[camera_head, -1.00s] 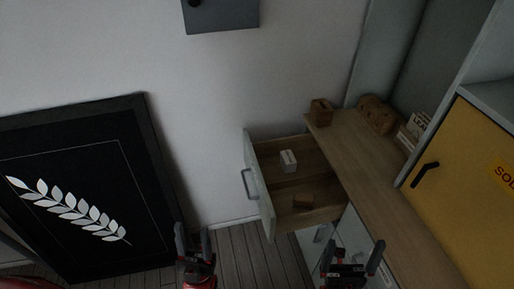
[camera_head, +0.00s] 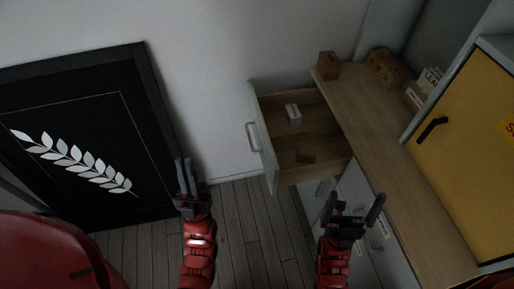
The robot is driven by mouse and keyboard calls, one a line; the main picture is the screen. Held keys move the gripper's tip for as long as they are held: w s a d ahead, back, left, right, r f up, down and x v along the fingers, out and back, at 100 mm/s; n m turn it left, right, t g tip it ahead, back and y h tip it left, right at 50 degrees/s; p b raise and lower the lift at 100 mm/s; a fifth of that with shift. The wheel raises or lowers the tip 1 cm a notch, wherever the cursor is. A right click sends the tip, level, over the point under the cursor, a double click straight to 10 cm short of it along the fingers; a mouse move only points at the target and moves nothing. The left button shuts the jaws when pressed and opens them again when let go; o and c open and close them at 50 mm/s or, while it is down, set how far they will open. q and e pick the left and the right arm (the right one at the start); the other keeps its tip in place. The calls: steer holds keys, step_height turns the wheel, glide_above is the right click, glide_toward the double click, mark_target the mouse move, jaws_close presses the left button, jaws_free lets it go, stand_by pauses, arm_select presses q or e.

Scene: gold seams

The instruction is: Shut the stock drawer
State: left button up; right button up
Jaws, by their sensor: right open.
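The stock drawer (camera_head: 263,137) stands pulled out from the left side of the wooden-topped cabinet, with its pale front and grey handle (camera_head: 252,137) facing left. My right gripper (camera_head: 355,208) is open and empty, below and right of the drawer, near the cabinet's lower drawer fronts.
The wooden counter (camera_head: 372,135) carries brown boxes (camera_head: 328,66) at its far end. A yellow door (camera_head: 465,150) with a black handle is at the right. A black framed leaf picture (camera_head: 90,140) leans at the left. Plank floor (camera_head: 245,225) is clear between picture and drawer.

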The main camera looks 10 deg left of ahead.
arm_select(q)
steer(key=w+a+f+n+g+y+b, duration=0.1)
steer(key=w+a+f+n+g+y, duration=0.1)
steer(key=a+f, duration=0.1)
steer(key=w+a+f+n+g+y+b, duration=0.1)
steer(key=w+a+f+n+g+y, duration=0.1)
steer(key=a+f+n+g+y, duration=0.1)
steer(key=w+a+f+n+g+y+b, duration=0.2)
steer(key=w+a+f+n+y, duration=0.1)
steer(key=shift+a+g, duration=0.1)
steer(key=shift+g, duration=0.2)
jaws_close()
steer(key=w+a+f+n+g+b, duration=0.2)
steer(key=w+a+f+g, duration=0.15)
steer(key=f, duration=0.25)
steer(key=g+h+b, duration=0.5)
steer(key=h+b, duration=0.6)
steer(key=h, duration=1)
glide_toward(264, 154)
steer(key=w+a, duration=0.1)
steer(key=w, duration=0.3)
steer(key=d, duration=0.1)
steer(key=w+d+f, duration=0.1)
steer(key=shift+w+d+m+t+p, duration=0.15)
steer(key=shift+d+m+t+p, duration=0.15)
steer(key=shift+d+p, duration=0.1)
steer(key=shift+w+d+f, duration=0.1)
steer(key=shift+w+d, duration=0.1)
steer(key=shift+d, duration=0.15)
